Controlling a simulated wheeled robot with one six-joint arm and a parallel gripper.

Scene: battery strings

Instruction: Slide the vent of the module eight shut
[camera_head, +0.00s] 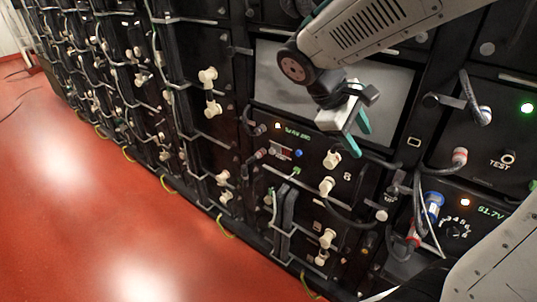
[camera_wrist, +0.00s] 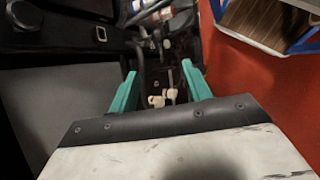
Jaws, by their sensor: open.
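The module marked 8 (camera_head: 347,176) is a black panel in the rack, with a small green readout (camera_head: 297,133), an orange light, a blue button and cream knobs (camera_head: 327,186). I cannot make out which part is its vent or how far it stands open. My gripper (camera_head: 361,140) hangs in front of the upper part of this panel, just below a grey blank plate (camera_head: 275,78). Its two teal fingers are apart with nothing between them. In the wrist view the fingers of my gripper (camera_wrist: 158,70) point at the rack, and cream knobs (camera_wrist: 156,100) show beyond, between them.
Cables loop across the panels, and a thick one (camera_head: 352,222) crosses below the 8. Two black upright handles (camera_head: 286,210) stand out lower down. Blue and red connectors (camera_head: 433,205) with cables lie at right. Red floor (camera_head: 90,200) is open at left.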

